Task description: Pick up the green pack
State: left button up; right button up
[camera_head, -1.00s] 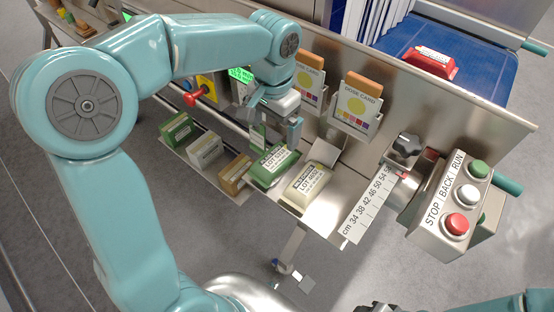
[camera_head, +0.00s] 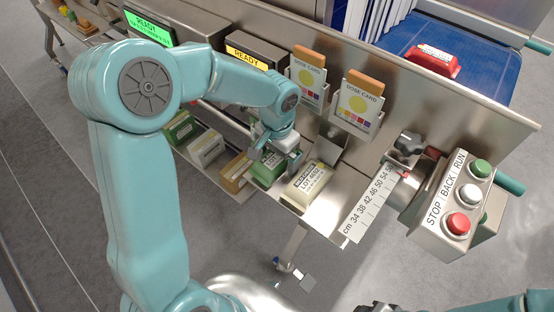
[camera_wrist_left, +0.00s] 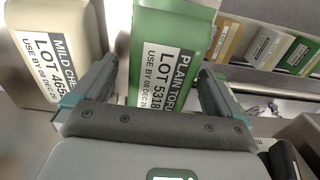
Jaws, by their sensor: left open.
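A green pack (camera_head: 263,175) labelled as plain tofu lies on the metal shelf in the head view, partly covered by my left gripper (camera_head: 281,158). In the left wrist view the green pack (camera_wrist_left: 176,38) stands between the two spread fingers of my left gripper (camera_wrist_left: 155,88), with its label facing the camera. The gripper is open, and I cannot tell whether either finger touches the pack. A second green pack (camera_head: 180,128) is at the far left end of the row. My right gripper does not show.
A cream pack (camera_head: 308,186) sits right beside the green one, close to a finger. Brown (camera_head: 234,174) and white (camera_head: 205,149) packs stand to the left. Card holders (camera_head: 352,115) line the panel behind. A button box (camera_head: 449,212) and ruler (camera_head: 368,208) are at the right.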

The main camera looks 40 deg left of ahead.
aim_at(276, 156)
pick_arm(q)
jog(key=shift+s+r, duration=0.1)
jog(key=c, duration=1.3)
jog(key=shift+c, duration=0.8)
notch_tip(276, 156, up, 10)
jog(key=shift+r, duration=0.1)
jog(key=o, duration=0.8)
jog(key=c, duration=0.9)
jog(key=shift+c, duration=0.2)
